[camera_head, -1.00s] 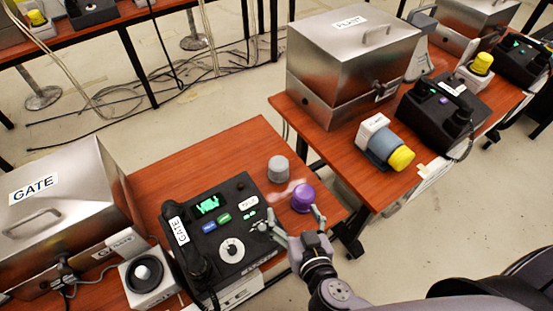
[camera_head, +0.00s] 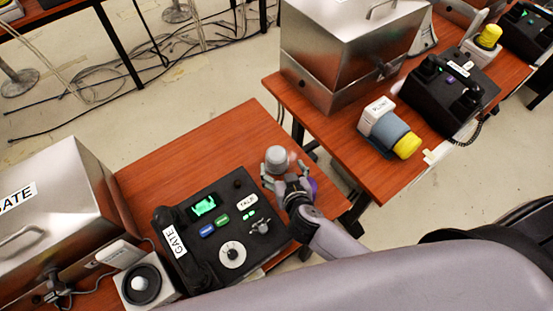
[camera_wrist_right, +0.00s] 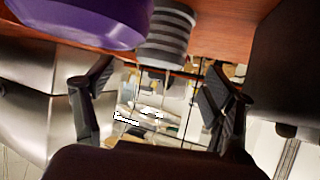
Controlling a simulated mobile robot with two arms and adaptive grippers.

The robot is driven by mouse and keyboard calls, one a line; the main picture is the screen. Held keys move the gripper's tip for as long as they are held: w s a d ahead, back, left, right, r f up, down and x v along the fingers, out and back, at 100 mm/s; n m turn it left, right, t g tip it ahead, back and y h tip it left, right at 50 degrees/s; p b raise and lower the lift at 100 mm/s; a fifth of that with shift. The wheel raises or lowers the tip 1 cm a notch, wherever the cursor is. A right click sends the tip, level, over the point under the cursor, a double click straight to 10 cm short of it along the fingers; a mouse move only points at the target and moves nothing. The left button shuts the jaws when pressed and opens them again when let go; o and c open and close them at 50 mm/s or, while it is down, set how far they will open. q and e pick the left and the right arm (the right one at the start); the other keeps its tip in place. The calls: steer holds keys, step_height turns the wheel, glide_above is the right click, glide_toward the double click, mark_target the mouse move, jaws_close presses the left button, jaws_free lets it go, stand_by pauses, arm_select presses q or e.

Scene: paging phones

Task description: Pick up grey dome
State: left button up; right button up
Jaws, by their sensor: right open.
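The grey dome (camera_head: 276,159) stands on the red-brown table, behind the black GATE phone. In the right wrist view, the ridged grey dome (camera_wrist_right: 168,38) shows at the upper middle, above and beyond the gap between my fingertips. My right gripper (camera_head: 287,172) is open and empty, close to the dome; in the head view its fingers overlap the dome's near side. Its two fingers also show in the right wrist view (camera_wrist_right: 157,92), wide apart. I cannot tell whether they touch the dome. My left gripper is not in view.
A purple dome (camera_head: 312,186) is partly hidden behind my right gripper; it shows large in the right wrist view (camera_wrist_right: 85,18). The GATE phone (camera_head: 215,235) stands at left. A metal box (camera_head: 55,215) and a second table (camera_head: 345,150) flank this table. Bare tabletop (camera_head: 190,155) lies left of the dome.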

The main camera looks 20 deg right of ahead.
mark_target(279, 162)
steer(key=shift+x, duration=1.05)
steer(key=x, duration=0.3)
steer(key=shift+w+a+f+b, duration=0.15)
steer(key=shift+w+b, duration=0.1)
steer(key=shift+b, duration=0.1)
steer(key=shift+w+f, duration=0.1)
steer(key=shift+w, duration=0.15)
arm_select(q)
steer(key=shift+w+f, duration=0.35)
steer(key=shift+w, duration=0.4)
arm_select(e)
steer(key=c, duration=1.2)
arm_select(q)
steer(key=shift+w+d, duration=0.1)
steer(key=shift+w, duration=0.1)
arm_select(e)
steer(key=shift+c, duration=0.3)
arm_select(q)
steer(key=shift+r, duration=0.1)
